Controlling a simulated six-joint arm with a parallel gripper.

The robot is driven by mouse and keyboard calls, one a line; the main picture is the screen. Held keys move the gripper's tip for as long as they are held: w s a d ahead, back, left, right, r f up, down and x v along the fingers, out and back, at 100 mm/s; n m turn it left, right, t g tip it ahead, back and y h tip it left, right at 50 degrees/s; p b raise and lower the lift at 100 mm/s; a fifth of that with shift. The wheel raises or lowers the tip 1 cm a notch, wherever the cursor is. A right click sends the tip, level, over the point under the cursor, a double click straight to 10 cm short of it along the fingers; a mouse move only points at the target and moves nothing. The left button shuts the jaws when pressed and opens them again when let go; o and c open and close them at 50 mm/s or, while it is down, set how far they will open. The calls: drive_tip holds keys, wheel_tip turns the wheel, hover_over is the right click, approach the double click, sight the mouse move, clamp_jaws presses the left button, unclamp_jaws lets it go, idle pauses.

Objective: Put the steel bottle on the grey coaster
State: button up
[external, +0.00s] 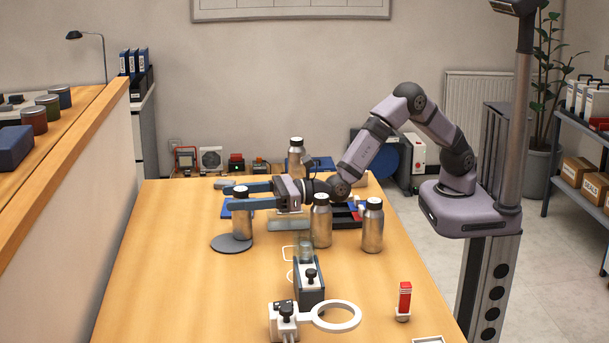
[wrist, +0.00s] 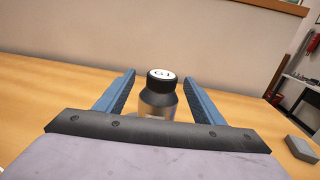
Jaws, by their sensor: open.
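A steel bottle (external: 243,224) with a black cap stands upright on the right part of the round grey coaster (external: 220,244). My gripper (external: 232,195) is open, with its two blue fingers on either side of this bottle near its top. In the wrist view the bottle (wrist: 157,100) is between the fingers of my gripper (wrist: 163,76), with a gap visible on each side. Its cap carries a white label that appears to read G1. The coaster is not visible in the wrist view.
Other steel bottles stand at the back (external: 296,160), right of the gripper (external: 321,228) and farther right (external: 372,232). A clamp fixture with a white ring (external: 338,317) and a red-and-white item (external: 404,300) stand at the front. The table's left front is clear.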

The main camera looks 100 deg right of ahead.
sight(237, 189)
drive_tip(key=shift+r, duration=2.05)
